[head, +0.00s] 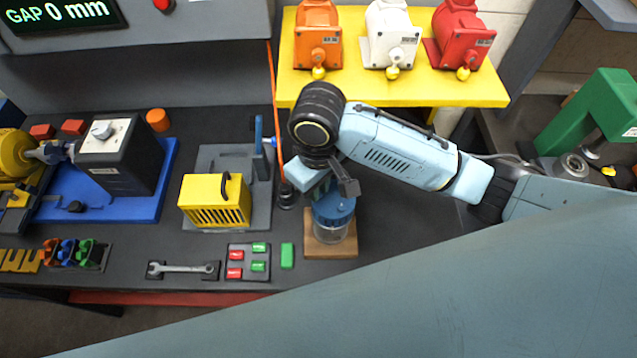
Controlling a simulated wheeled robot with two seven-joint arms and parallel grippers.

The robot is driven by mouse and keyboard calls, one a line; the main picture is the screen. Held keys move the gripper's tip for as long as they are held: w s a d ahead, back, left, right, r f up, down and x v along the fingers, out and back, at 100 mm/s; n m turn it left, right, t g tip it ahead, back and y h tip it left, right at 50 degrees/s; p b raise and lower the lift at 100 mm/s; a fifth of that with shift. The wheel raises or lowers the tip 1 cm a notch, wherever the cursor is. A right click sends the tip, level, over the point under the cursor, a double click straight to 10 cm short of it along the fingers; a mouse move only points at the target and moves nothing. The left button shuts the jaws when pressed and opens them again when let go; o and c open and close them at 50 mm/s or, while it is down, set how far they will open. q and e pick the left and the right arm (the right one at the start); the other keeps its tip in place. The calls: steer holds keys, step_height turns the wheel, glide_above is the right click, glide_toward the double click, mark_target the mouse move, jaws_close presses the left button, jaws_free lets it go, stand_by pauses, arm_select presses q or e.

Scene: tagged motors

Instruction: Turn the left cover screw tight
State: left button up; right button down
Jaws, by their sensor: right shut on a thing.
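The yellow slotted cover (215,201) with a dark handle sits on a grey plate (205,160) left of centre. Its screws are too small to make out. My right gripper (334,190) is right of that cover, over a clear jar (331,233) with a blue lid (333,210). The gripper is pointed down and shut at the top of the lid; the gripped part is mostly hidden by the hand. A black tool (286,196) on an orange cord (275,110) is at the plate's right edge, left of the hand. My left gripper is out of view.
The jar stands on a wooden board (318,250). A yellow shelf (430,91) holds orange, white and red motors behind. A blue tray (120,210) with a black box (128,160) is at left. A wrench (182,268) and coloured blocks (248,262) lie in front.

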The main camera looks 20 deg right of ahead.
steer(key=shift+w+r, duration=0.15)
steer(key=shift+r, duration=0.05)
steer(key=c, duration=1.4)
jaws_free()
steer(key=shift+f, duration=0.15)
step_height(320, 180, up, 14)
steer(key=shift+f, duration=0.25)
